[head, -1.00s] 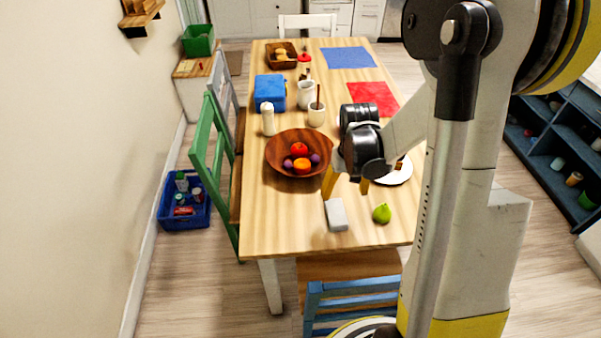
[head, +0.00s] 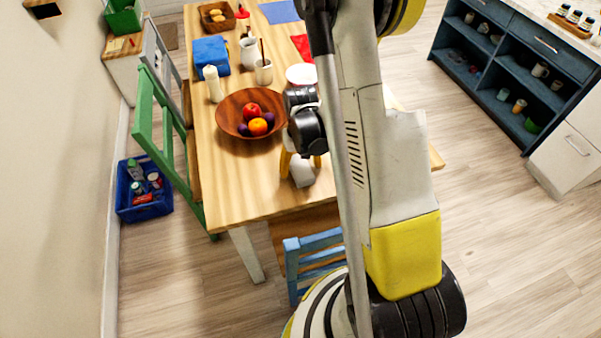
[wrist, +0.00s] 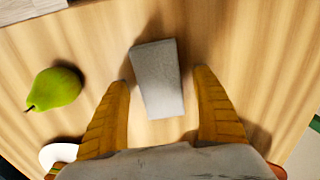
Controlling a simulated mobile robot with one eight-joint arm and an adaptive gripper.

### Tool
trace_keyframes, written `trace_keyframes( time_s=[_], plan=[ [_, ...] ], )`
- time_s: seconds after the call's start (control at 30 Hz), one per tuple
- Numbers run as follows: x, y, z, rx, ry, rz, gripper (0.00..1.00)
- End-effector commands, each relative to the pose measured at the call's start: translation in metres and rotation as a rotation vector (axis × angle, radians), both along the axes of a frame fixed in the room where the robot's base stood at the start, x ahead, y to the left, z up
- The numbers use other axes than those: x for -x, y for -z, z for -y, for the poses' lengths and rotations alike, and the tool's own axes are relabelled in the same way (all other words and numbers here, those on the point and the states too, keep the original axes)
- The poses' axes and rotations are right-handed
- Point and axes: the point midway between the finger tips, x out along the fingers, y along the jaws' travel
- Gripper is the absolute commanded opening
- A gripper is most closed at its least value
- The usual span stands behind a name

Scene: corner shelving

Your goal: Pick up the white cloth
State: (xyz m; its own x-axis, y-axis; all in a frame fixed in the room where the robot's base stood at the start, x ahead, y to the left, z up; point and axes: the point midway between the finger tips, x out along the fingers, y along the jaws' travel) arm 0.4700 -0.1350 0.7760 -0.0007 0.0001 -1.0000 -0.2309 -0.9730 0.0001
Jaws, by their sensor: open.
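The white cloth (head: 301,173) is a small pale grey-white folded block lying on the wooden table near its front edge. In the wrist view the cloth (wrist: 158,82) lies between and slightly ahead of the two yellow fingertips, with a gap on each side. My gripper (wrist: 162,79) is open and empty, pointing down over the cloth. In the head view my gripper (head: 300,163) is just above or around the cloth; its exact height is hard to tell.
A green pear (wrist: 55,88) lies left of the cloth in the wrist view. A brown wooden bowl of fruit (head: 228,126) stands beside my gripper in the head view. A white plate edge (wrist: 58,154) shows at lower left. A blue chair (head: 313,262) stands at the table's front.

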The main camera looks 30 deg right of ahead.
Motion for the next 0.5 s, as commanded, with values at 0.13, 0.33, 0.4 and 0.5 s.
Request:
trace_keyframes(
  time_s=[0.13,0.33,0.4,0.5],
  plan=[
    [0.0002,0.0007,0.0001,0.000,0.000,0.000,0.78],
    [0.0002,0.0004,0.0001,0.000,0.000,0.000,0.36],
    [0.0002,0.0004,0.0001,0.000,0.000,0.000,0.21],
    [0.0002,0.0004,0.0001,0.000,0.000,0.000,0.21]
  ],
)
